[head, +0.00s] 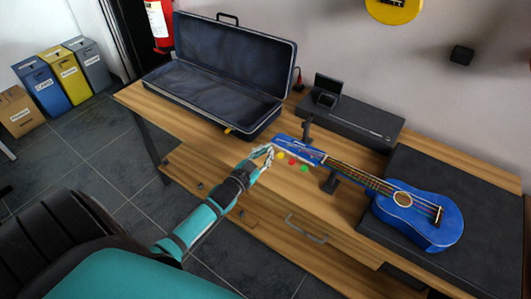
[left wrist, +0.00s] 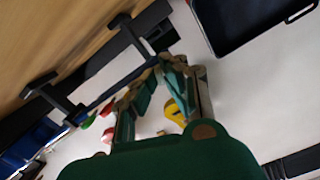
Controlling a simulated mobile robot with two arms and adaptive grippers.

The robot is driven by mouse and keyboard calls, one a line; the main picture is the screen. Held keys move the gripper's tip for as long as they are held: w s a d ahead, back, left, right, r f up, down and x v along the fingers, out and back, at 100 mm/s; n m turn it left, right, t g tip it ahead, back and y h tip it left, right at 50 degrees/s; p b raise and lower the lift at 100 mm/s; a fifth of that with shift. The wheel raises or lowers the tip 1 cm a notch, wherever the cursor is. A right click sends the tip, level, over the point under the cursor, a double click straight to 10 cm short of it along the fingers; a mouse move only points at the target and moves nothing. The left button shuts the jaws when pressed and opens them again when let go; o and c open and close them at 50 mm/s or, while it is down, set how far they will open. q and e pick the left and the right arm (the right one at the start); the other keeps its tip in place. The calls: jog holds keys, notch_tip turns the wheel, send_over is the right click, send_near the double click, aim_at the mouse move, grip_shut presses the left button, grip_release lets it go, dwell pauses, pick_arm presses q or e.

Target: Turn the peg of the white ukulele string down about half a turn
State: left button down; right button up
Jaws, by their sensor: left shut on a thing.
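The blue ukulele (head: 424,217) lies on the workbench, its neck pointing left and its headstock (head: 297,147) held up near a dark stand. Green (head: 304,168), red (head: 292,162) and yellow (head: 281,156) pegs show along the headstock's near side; the green (left wrist: 88,122) and red (left wrist: 107,135) ones also show in the left wrist view. My left gripper (head: 267,151) is at the headstock's left end, beside the yellow peg, shut on the white peg, which its fingers mostly hide. The left wrist view shows its fingers (left wrist: 160,95) close up. My right gripper is out of view.
An open dark case (head: 212,98) stands behind on the bench. A black box (head: 352,124) sits behind the neck, and a dark mat (head: 480,190) lies at the right. Small supports (head: 330,183) stand by the neck. Bare wood (head: 235,150) lies left of the headstock.

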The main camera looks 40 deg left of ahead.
pick_arm(q)
jog(key=m+b, duration=0.1)
jog(key=m, duration=0.5)
jog(key=shift+f, duration=0.15)
jog(key=m+b, duration=0.1)
jog(key=m, duration=0.1)
jog(key=m+b, duration=0.1)
jog(key=m, duration=0.1)
jog(key=shift+d+t+y, duration=0.1)
jog(key=shift+t+y, duration=0.2)
jog(key=shift+m+b, duration=0.9)
jog(key=shift+m, duration=0.8)
jog(key=c, duration=1.5)
grip_release()
jog(key=shift+o, duration=0.2)
